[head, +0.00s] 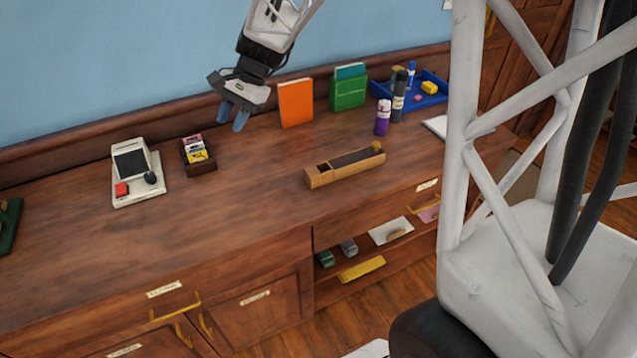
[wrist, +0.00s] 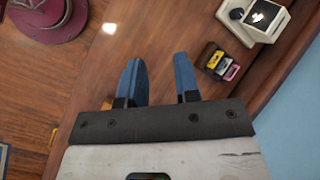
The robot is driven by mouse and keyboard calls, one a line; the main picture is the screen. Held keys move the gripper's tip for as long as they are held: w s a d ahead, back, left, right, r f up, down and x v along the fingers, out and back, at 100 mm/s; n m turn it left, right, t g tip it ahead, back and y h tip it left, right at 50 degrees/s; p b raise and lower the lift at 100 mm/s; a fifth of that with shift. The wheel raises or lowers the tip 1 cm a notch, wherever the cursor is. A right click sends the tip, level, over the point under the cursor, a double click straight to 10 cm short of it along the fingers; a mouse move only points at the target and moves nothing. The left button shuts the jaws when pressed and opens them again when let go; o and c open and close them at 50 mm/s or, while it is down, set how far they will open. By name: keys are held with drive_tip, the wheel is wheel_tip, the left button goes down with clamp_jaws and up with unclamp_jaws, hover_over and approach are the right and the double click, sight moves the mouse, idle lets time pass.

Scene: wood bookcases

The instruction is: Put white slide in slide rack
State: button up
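The slide rack (head: 201,168) is a small dark box on the counter, right of a white slide viewer (head: 122,192). It holds a few slides with yellow, white and pink faces, and also shows right of my fingers in the wrist view (wrist: 205,55). I cannot pick out a separate white slide; a pale slide face (head: 193,147) shows among those in the rack. My gripper (head: 233,116) hangs above the back of the counter, right of the rack in the head view. Its blue fingers (wrist: 157,80) are apart, with nothing seen between them.
A wooden box (head: 322,180) lies right of the rack. An orange book (head: 296,103), a green holder (head: 347,95), a purple bottle (head: 383,118) and a blue tray (head: 435,99) stand behind. The counter's front middle is clear. A purple hat (wrist: 52,22) shows in the wrist view.

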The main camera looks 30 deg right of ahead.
drive_tip(key=s+d+r+n+t+h, duration=0.1)
drive_tip(key=s+d+n+h, duration=0.1)
drive_tip(key=s, duration=0.8)
drive_tip(key=s+d+r+n+t+h, duration=0.1)
drive_tip(key=s+d+n+h, duration=0.1)
drive_tip(key=s, duration=0.7)
drive_tip(key=s+d+r+n+t+h, duration=0.1)
drive_tip(key=s+n, duration=0.3)
drive_tip(key=s, duration=0.6)
drive_tip(key=shift+s+d+n+t+h, duration=0.35)
drive_tip(key=shift+d+h, duration=0.35)
drive_tip(key=shift+h, duration=0.2)
